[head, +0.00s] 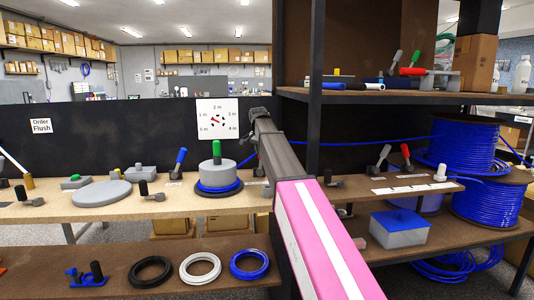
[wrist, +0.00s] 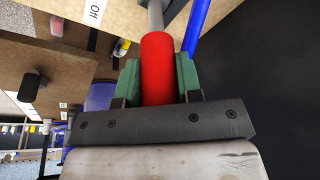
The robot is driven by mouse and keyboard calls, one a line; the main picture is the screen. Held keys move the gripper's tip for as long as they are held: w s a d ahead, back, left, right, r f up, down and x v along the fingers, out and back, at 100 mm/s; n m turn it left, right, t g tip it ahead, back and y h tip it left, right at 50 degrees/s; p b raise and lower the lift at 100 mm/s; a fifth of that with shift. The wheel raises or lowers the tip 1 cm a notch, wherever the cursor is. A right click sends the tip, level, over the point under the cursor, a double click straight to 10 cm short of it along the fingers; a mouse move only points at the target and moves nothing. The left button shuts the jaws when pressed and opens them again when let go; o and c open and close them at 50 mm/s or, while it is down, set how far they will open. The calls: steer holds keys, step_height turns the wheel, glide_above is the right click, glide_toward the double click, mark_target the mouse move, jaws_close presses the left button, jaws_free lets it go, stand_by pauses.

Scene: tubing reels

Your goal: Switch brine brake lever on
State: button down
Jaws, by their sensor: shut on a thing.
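In the wrist view my gripper (wrist: 159,72) is shut on a red lever handle (wrist: 158,92), with one green finger pad on each side. The handle sits on a grey rod that runs up out of the picture. A white label reading "Off" (wrist: 95,12) lies left of the rod. No label naming the brine brake can be read. In the head view my pink and grey arm hides the gripper and the held handle. Another red-handled lever (head: 406,152) stands on the right-hand shelf beside a grey-handled lever (head: 381,156).
A blue-handled lever (head: 180,159) and a blue tubing coil (head: 219,187) under a grey cylinder with a green knob stand left of my arm. A dial (head: 217,119) marked in metres hangs behind. Large blue reels (head: 465,145) fill the right. A black upright post (head: 314,100) is close to my arm.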

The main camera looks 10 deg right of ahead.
steer(key=a+h, duration=0.2)
steer(key=a, duration=0.1)
steer(key=shift+h, duration=0.3)
steer(key=shift+a+f+n+h, duration=0.2)
steer(key=shift+a+f+h, duration=0.05)
steer(key=shift+a+h, duration=0.6)
steer(key=shift+a+f+n+h, duration=0.2)
steer(key=shift+a+h, duration=0.4)
steer(key=shift+h, duration=0.35)
steer(key=c, duration=0.8)
jaws_free()
